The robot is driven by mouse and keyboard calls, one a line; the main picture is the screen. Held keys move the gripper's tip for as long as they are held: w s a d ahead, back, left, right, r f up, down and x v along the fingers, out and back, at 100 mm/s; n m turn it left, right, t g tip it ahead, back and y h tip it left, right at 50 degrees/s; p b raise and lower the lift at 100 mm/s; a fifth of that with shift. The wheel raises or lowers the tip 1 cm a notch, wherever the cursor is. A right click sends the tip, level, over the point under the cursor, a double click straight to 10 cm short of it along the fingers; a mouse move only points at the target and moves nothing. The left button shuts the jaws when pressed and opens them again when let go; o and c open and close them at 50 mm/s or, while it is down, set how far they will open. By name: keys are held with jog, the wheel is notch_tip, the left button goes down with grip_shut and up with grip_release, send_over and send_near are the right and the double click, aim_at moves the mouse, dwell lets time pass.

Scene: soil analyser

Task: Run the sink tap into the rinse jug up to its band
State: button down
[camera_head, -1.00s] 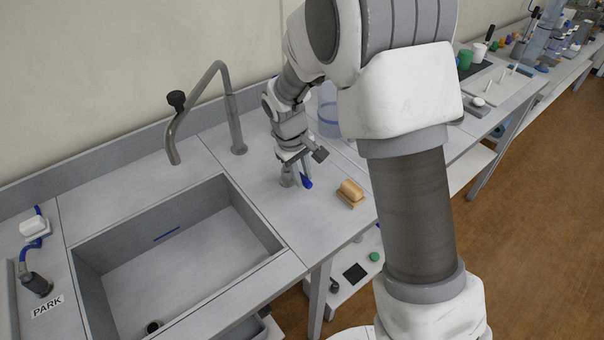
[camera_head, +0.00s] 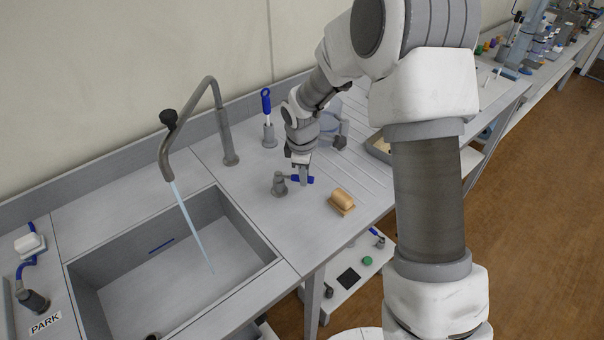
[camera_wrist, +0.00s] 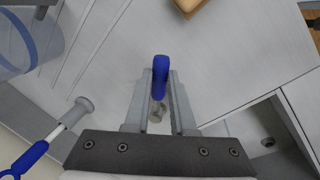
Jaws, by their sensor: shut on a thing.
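The grey sink tap (camera_head: 222,125) has a bent spout, and a thin stream of water (camera_head: 190,222) falls from it into the sink (camera_head: 170,270). A blue tap lever (camera_head: 308,180) stands on a small grey post (camera_head: 280,186) right of the sink. My gripper (camera_head: 301,174) is shut on this lever; in the wrist view the blue lever (camera_wrist: 160,70) sits between the fingers (camera_wrist: 160,102). The translucent rinse jug (camera_head: 331,108) stands behind my wrist, partly hidden. Its blue band (camera_wrist: 22,35) shows in the wrist view. No jug is under the stream.
A wooden-backed brush (camera_head: 342,197) lies right of the lever. A blue-handled tool (camera_head: 266,105) stands in a grey holder behind it. A sign reading PARK (camera_head: 45,323) and a blue hose fitting (camera_head: 32,300) are left of the sink. A lower shelf (camera_head: 345,275) holds small items.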

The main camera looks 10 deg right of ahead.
jog(key=shift+w+d+n+p, duration=0.15)
jog(key=shift+w+n+p, duration=0.3)
jog(key=shift+n, duration=0.35)
jog(key=shift+w, duration=0.1)
jog(key=c, duration=0.8)
grip_release()
jog(key=shift+o, duration=0.2)
jog(key=s+r, duration=0.1)
jog(key=r, duration=0.7)
jog(key=s+r, duration=0.2)
jog(key=r, duration=0.7)
jog(key=shift+s+a+p, duration=0.25)
jog(key=shift+p, duration=0.05)
jog(key=shift+r, duration=0.1)
